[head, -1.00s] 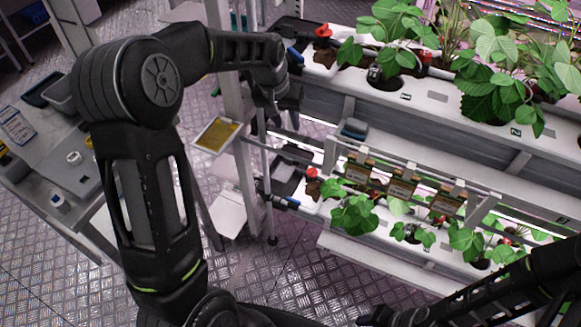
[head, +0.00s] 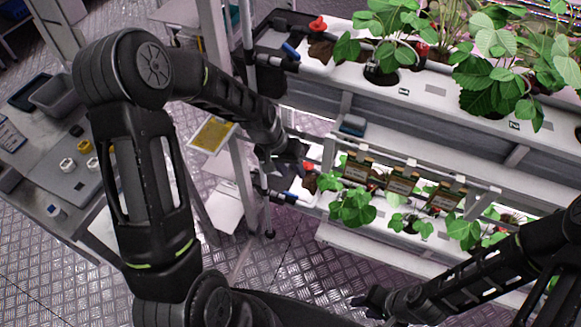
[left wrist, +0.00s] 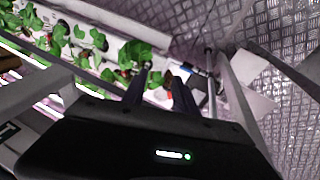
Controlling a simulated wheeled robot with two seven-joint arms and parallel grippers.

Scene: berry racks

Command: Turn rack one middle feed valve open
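My left gripper (head: 298,168) hangs at the end of the left arm, in front of the left end of the lower planted channel (head: 385,230). A blue handle (head: 291,201) and a red knob (head: 311,171) sit at that channel's end, just below and beside the gripper; the gripper partly covers this area. Contact cannot be told. A similar blue handle (head: 291,51) and red knob (head: 318,25) are on the upper channel. My right gripper (head: 366,301) is low in front of the rack.
Strawberry plants (head: 352,208) fill both channels. A rail with several brown-and-yellow packets (head: 402,180) runs above the lower channel. A grey bench (head: 75,185) with bins is further left.

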